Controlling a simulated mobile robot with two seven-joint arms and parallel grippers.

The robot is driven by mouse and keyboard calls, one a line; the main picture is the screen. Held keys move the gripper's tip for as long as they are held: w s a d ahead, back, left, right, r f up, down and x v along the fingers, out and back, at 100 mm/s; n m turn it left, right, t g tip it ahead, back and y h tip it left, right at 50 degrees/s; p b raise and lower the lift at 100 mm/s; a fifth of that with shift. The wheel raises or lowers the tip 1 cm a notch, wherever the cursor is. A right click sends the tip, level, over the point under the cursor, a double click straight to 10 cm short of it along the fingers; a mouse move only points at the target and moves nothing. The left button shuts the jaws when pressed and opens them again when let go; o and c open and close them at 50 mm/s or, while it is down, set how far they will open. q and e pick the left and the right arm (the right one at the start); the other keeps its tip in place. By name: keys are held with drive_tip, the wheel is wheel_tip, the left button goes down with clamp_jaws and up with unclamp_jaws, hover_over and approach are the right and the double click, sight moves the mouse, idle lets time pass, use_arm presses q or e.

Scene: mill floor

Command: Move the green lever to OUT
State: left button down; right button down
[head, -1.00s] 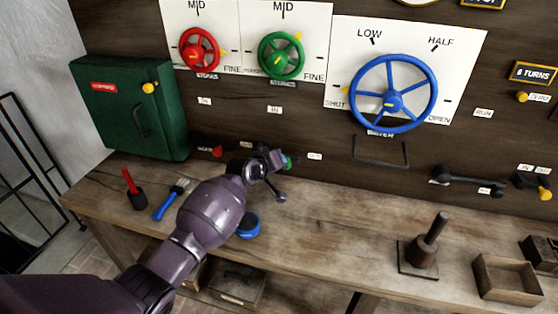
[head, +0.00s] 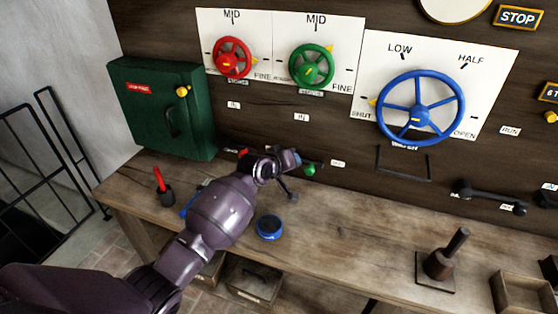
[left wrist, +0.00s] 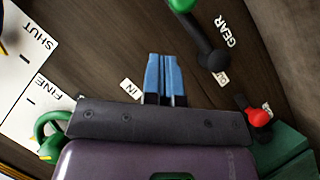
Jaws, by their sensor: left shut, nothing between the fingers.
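The green lever's round knob (head: 310,169) shows low on the dark panel, just right of my left gripper (head: 294,157), which hides part of the lever in the head view. In the left wrist view the green knob (left wrist: 182,4) is at the top edge, with its dark arm (left wrist: 202,32) running down to a dark pivot. My left gripper's blue fingers (left wrist: 165,78) are together and empty, beside the lever and apart from it there. An IN label (left wrist: 131,90) is left of the fingers. A small label (left wrist: 222,79) by the pivot is not clearly readable. My right gripper is not in view.
A red knob (left wrist: 260,118) is on the other side of the pivot. Red (head: 232,58), green (head: 312,66) and blue (head: 419,107) wheels are above. A green box (head: 160,108) is left. The bench (head: 340,225) below carries a blue round tin (head: 269,227).

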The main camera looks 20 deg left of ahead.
use_arm(q)
drive_tip(key=v, duration=0.7)
drive_tip(key=shift+d+r, duration=0.3)
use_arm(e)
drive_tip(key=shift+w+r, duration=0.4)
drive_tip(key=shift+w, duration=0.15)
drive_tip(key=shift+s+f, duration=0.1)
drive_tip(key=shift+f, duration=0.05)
